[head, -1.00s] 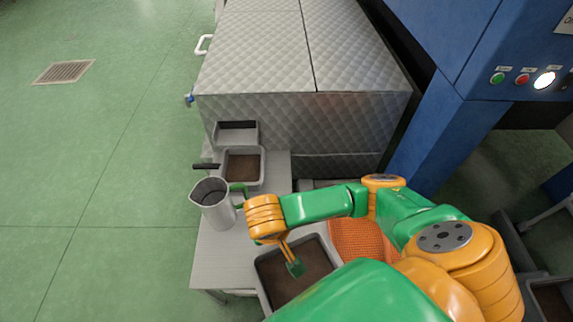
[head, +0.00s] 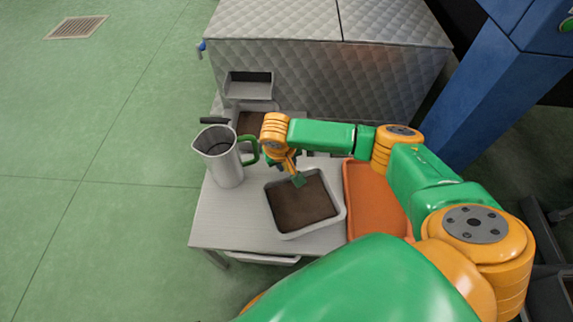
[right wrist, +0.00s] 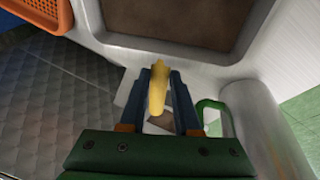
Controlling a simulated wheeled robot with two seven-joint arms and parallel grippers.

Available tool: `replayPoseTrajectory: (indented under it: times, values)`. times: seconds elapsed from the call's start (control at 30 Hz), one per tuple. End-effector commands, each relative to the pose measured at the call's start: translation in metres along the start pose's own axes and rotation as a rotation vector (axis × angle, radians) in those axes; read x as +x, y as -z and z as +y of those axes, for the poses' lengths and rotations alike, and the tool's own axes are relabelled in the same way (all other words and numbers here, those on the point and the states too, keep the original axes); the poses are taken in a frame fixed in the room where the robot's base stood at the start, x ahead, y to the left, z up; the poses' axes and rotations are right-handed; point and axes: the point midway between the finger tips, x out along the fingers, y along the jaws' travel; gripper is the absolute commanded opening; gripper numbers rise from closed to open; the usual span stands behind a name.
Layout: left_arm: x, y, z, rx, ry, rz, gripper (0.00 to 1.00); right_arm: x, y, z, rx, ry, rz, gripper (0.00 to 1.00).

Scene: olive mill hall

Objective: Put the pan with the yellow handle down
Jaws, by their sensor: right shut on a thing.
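The pan (head: 316,229) is a shallow grey-white tray with a brown bottom, low over the right part of the light table. Its yellow handle (right wrist: 157,90) stands between the two dark fingers of my right gripper (right wrist: 160,98) in the right wrist view. In the head view my right gripper (head: 289,166) is at the pan's far side, shut on the handle. The pan looks roughly level. I cannot tell whether its underside touches the table. The pan's rim also shows in the right wrist view (right wrist: 220,62). My left gripper is not in view.
A metal jug (head: 222,160) with a green handle stands left of the pan. Another brown-bottomed pan (head: 238,121) with a dark handle is behind. An orange tray (head: 375,200) lies close on the right. The table's front-left part (head: 228,222) is clear.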

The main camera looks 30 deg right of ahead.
Motion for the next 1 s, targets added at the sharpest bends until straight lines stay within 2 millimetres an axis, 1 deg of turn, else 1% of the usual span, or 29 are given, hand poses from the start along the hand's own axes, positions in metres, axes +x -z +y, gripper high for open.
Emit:
replayPoseTrajectory:
  times: [0.13, 0.17, 0.2, 0.27, 0.53, 0.63, 0.67, 0.77, 0.9, 1.0]
  values:
    - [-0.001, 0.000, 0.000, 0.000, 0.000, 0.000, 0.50, -0.001, 0.000, 0.000, 0.000, 0.000, 0.000, 0.00]
    - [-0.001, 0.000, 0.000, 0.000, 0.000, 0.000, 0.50, 0.000, -0.001, 0.000, 0.000, 0.000, -0.001, 0.33]
    - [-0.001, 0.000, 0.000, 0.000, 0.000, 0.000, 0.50, 0.000, 0.000, 0.000, 0.000, 0.000, -0.001, 0.44]
    - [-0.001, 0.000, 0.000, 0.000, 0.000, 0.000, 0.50, 0.000, 0.000, 0.000, 0.000, 0.000, -0.001, 0.60]
    - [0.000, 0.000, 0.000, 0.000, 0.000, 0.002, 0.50, 0.000, 0.000, 0.000, 0.000, 0.000, -0.001, 0.61]
    - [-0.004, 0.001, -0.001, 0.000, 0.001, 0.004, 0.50, -0.008, 0.001, 0.001, 0.000, 0.000, -0.001, 0.61]
    - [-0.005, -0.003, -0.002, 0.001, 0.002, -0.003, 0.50, -0.013, 0.001, 0.001, 0.000, 0.000, 0.000, 0.61]
    - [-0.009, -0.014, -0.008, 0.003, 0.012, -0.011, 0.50, -0.038, 0.002, 0.001, 0.000, 0.002, 0.001, 0.61]
    - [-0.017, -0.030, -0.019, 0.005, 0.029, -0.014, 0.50, -0.079, 0.003, 0.001, 0.000, 0.002, 0.002, 0.61]
    - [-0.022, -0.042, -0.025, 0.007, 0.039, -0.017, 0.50, -0.102, 0.002, 0.001, -0.001, 0.002, 0.001, 0.61]
